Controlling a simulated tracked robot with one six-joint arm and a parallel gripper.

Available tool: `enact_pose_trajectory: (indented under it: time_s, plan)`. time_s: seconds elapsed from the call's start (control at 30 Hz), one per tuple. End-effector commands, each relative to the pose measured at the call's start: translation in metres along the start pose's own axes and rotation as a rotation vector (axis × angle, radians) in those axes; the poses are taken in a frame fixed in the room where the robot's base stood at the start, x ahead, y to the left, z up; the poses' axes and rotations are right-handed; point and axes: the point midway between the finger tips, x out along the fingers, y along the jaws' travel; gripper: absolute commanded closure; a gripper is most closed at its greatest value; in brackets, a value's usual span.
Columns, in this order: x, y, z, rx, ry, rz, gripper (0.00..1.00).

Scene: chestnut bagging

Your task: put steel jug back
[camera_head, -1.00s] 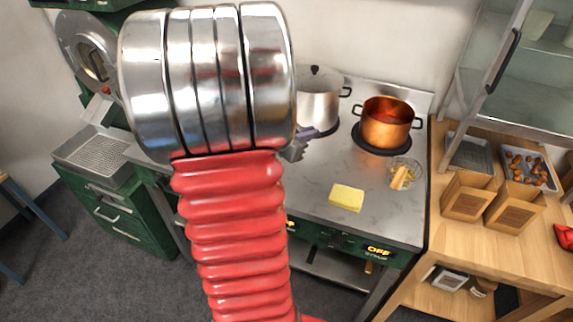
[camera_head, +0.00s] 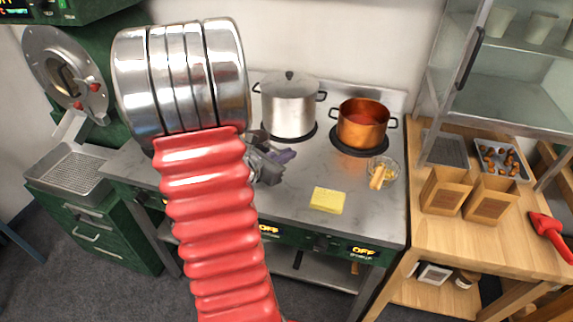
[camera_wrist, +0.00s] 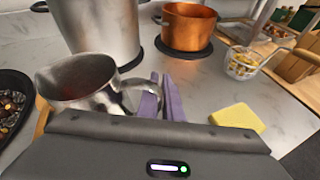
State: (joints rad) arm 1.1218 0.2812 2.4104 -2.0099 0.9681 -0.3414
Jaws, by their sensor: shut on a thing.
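The steel jug (camera_wrist: 85,85) shows in the wrist view at the left, in front of the large steel pot. It is upright or nearly so, with its handle toward my gripper. My gripper (camera_wrist: 158,100) has purple fingers and is shut on the jug's handle. In the head view my gripper (camera_head: 272,160) is over the stove top, left of the yellow sponge. The jug is hidden there behind my arm. I cannot tell whether the jug touches the counter.
A steel pot (camera_head: 290,108) and a copper pot (camera_head: 362,125) stand on the burners. A dark pan (camera_wrist: 14,105) with chestnuts is at the left in the wrist view.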

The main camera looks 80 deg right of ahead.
Motion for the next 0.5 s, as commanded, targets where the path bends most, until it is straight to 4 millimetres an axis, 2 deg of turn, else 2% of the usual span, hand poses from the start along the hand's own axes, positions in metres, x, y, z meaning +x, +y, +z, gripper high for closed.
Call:
enact_pose_trajectory:
  time_s: [0.3,0.5]
  plan:
    - [0.011,-0.003,-0.029,-0.002,0.001,-0.001,1.00]
    - [0.014,-0.003,-0.036,0.000,-0.001,0.001,1.00]
